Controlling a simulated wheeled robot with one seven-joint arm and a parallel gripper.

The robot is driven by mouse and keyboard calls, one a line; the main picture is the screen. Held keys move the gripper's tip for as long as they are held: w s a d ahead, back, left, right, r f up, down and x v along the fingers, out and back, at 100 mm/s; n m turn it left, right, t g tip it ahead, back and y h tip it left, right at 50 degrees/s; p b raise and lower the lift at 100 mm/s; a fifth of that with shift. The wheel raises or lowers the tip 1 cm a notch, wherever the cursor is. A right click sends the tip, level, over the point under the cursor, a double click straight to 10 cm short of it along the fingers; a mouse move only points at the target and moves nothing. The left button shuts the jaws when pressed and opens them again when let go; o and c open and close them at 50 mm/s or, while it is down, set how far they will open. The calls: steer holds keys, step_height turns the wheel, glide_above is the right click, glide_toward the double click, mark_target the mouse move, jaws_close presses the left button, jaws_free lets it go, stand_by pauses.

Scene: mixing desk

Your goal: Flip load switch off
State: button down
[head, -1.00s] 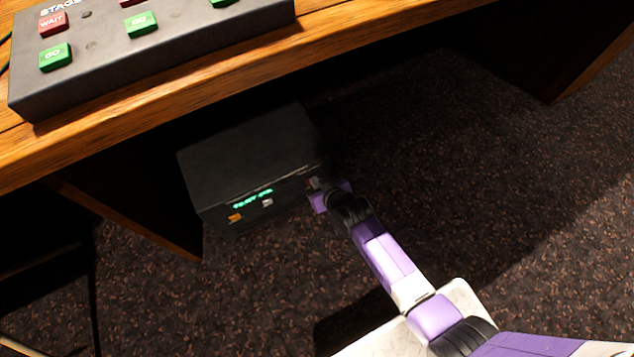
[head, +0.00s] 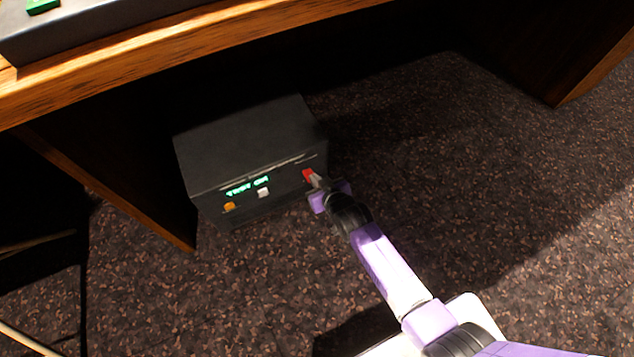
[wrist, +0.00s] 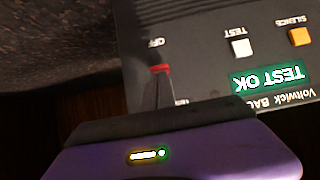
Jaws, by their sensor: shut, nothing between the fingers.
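The load switch is a small red rocker (head: 308,175) at the right end of the front panel of a black box (head: 250,145) under the desk. In the wrist view the red switch (wrist: 161,68) lies just below an "OFF" label, with a second label partly hidden on its other side. My gripper (head: 316,182) is shut and empty, its tips right at the switch. In the wrist view the dark fingertips (wrist: 160,88) overlap the switch's lower side. I cannot tell whether they touch it, and its exact position is partly hidden.
The panel also has a lit green display reading "TEST OK" (wrist: 268,78), a white TEST button (wrist: 239,47) and an orange SILENCE button (wrist: 299,37). The wooden desk edge (head: 200,50) is above the box. Open carpet (head: 450,180) lies to the right.

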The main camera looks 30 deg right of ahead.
steer(key=shift+s+f, duration=0.15)
steer(key=shift+f, duration=0.1)
steer(key=shift+r, duration=0.1)
steer(key=shift+r+p, duration=0.75)
steer(key=shift+p, duration=0.1)
steer(key=shift+f, duration=0.1)
